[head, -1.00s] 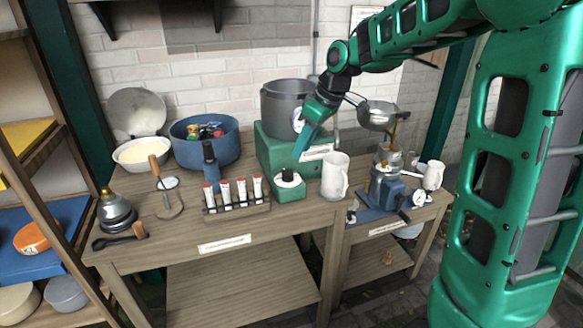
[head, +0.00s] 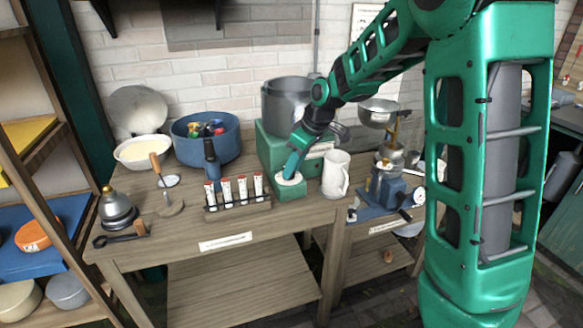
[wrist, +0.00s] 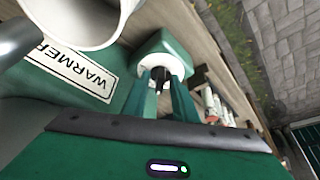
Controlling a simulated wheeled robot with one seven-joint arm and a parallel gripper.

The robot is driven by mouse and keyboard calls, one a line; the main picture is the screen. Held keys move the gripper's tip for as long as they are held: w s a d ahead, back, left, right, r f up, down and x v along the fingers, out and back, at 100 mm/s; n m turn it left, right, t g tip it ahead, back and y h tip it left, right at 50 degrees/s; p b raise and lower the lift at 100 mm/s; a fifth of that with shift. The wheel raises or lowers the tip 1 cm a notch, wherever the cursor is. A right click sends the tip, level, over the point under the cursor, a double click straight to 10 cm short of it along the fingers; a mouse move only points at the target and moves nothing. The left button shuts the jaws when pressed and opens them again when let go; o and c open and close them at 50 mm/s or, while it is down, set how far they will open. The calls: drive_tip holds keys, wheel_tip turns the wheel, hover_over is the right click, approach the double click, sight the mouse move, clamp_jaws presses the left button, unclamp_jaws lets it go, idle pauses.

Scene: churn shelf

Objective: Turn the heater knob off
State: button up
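The heater knob (wrist: 160,74) is a small black knob on a white round dial (head: 289,179). The dial sits on a small green box (head: 291,190) in front of the green warmer base (head: 270,150). My gripper (head: 291,176) points down at the dial and hides the knob in the head view. In the wrist view my gripper (wrist: 164,77) has its two green fingers apart, with the black knob between or just beyond their tips. I cannot tell whether the fingers touch it. The "WARMER" label (wrist: 85,75) shows beside the dial there.
A grey pot (head: 284,97) stands on the warmer base. A white jug (head: 335,176) stands close right of the knob box, and a rack of tubes (head: 238,204) close left. A blue pot (head: 228,150) is behind left. The table front (head: 265,225) is clear.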

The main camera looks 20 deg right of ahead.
clamp_jaws()
drive_tip(key=shift+w+d+n, duration=0.1)
drive_tip(key=shift+n, duration=0.6)
drive_tip(key=shift+o, duration=1.3)
unclamp_jaws()
drive_tip(key=shift+y, duration=0.3)
drive_tip(key=v, duration=1)
drive_tip(key=shift+r, duration=0.45)
